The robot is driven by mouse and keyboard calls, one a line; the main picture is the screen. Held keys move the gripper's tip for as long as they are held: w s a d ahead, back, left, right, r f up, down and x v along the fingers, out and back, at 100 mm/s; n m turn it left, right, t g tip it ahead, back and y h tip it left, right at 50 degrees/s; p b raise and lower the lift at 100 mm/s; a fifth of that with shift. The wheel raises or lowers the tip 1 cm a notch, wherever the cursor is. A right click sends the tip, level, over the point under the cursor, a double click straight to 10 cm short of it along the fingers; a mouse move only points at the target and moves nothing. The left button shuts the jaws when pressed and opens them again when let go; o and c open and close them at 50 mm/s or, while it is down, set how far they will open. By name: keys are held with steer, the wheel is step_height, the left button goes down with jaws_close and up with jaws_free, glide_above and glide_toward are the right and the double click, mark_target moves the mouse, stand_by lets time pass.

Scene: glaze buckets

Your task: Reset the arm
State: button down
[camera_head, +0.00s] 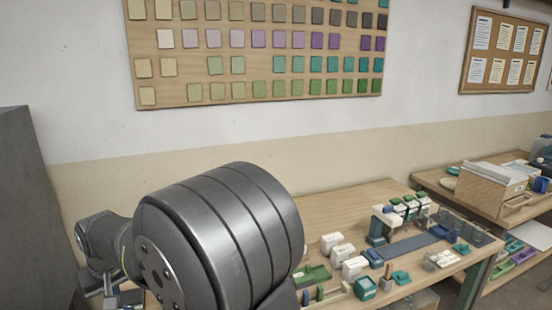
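My arm fills the lower left of the head view. A large dark grey banded joint (215,235) of mine is close to the camera. A smaller grey joint (100,240) of mine shows beyond it to the left, and part of my arm runs off the bottom edge. My gripper's fingertips do not show. They are below the frame or hidden behind my arm, so nothing held can be seen.
A wooden workbench (340,205) stands right of my arm. On it are white boxes (331,243), green trays (312,275), a teal container (365,288) and a blue-grey strip (412,245). A side table (460,190) stands at right. A tile board (255,90) hangs behind.

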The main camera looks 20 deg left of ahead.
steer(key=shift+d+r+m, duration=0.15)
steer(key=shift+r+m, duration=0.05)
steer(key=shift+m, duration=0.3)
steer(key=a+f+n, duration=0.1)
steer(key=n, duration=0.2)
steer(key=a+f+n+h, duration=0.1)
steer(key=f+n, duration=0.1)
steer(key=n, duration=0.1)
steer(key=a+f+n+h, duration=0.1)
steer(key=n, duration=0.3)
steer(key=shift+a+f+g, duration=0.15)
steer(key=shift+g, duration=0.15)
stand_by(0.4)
